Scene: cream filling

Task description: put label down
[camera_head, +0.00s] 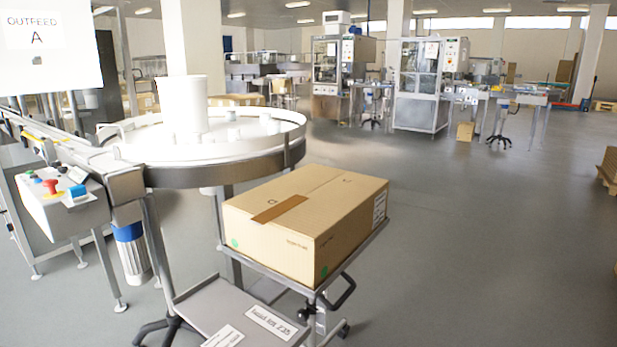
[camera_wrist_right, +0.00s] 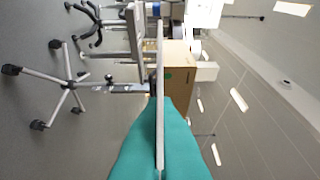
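My right gripper (camera_wrist_right: 160,105) shows in the right wrist view as two teal fingers closed on a thin pale label (camera_wrist_right: 160,70), seen edge-on. The label sticks out past the fingertips, and its face is hidden. In the head view a white label with printed text (camera_head: 270,323) lies on the grey lower shelf (camera_head: 215,305) of a cart. A second white label (camera_head: 223,338) lies beside it, partly at the picture's bottom edge. Neither gripper shows in the head view.
A closed cardboard box (camera_head: 300,220) with brown tape sits on the cart's raised platform; it also shows in the right wrist view (camera_wrist_right: 178,75). A round turntable (camera_head: 200,145) stands behind, a control box (camera_head: 62,200) at left.

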